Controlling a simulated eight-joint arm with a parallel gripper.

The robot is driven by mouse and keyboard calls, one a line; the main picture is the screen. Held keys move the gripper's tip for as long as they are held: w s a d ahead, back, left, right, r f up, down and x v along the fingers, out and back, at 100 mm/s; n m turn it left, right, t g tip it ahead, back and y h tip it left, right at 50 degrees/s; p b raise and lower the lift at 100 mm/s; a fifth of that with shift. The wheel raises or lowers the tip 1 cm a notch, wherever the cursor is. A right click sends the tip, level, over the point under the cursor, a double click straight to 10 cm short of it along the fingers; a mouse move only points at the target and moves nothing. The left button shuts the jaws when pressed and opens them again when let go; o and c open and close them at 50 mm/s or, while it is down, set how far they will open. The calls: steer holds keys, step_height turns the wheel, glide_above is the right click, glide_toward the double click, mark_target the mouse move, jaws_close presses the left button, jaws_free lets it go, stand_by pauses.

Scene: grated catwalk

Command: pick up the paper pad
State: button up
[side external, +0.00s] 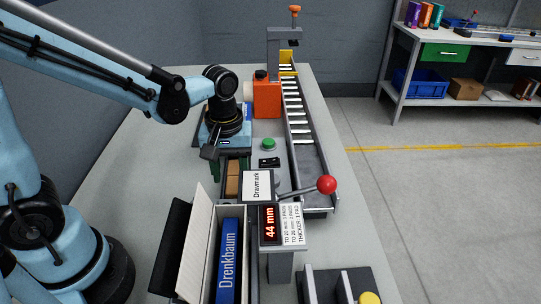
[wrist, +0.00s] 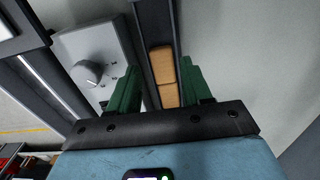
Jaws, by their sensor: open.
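Brown paper pads (side external: 232,183) lie in a row in a narrow dark channel, beside the white Drawmark block. In the wrist view, tan pads (wrist: 162,62) show end to end between my fingers. My gripper (side external: 232,163) is over the far end of the channel. Its green fingers (wrist: 160,70) are open, one on each side of the channel in the wrist picture. Nothing is seen held. I cannot tell whether a finger touches a pad or how high the tips are above it.
An open carton (side external: 197,245) holds a blue Drenkbaum box (side external: 228,262) at the front. A red-knobbed lever (side external: 326,185) and a 44 mm display (side external: 270,225) stand nearby. A roller conveyor (side external: 297,115) and an orange unit (side external: 267,97) lie behind. The bench's left side is clear.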

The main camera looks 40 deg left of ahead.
mark_target(232, 193)
steer(key=shift+s+d+f, duration=0.1)
steer(key=shift+s+f, duration=0.05)
steer(key=shift+f, duration=2.35)
steer(key=c, duration=0.8)
steer(key=shift+r, duration=0.1)
